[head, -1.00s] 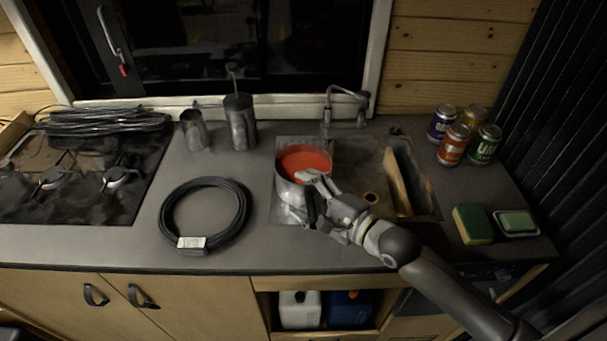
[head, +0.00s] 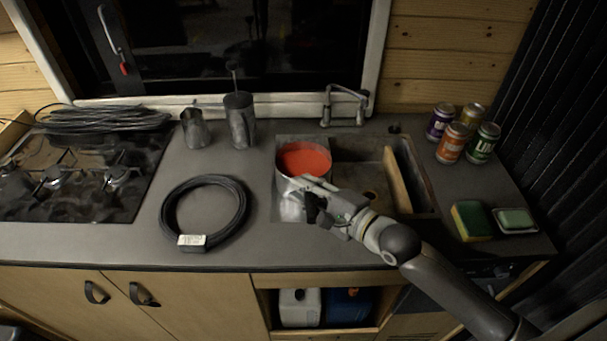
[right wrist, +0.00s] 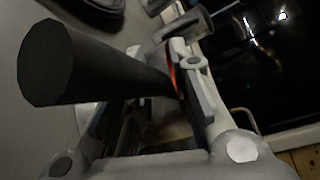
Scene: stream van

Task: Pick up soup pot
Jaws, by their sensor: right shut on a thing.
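The soup pot (head: 290,190) is a silvery pot filled with red soup (head: 303,159). It is in the head view at the left part of the sink unit and looks upright. Its black handle (head: 316,208) points toward me. My right gripper (head: 317,190) is shut on this handle, at the near side of the pot. In the right wrist view the thick black handle (right wrist: 80,68) runs between the fingers, and a sliver of red soup shows past them. The gripper hides part of the pot's near wall. I cannot tell whether the pot's base touches the surface. My left gripper is not in view.
The sink basin (head: 352,185) with a board (head: 397,180) is right of the pot, the faucet (head: 345,105) behind. A coiled cable (head: 170,222) lies left. Two metal vessels stand behind left; several cans, a sponge (head: 471,221) and a soap dish are at right.

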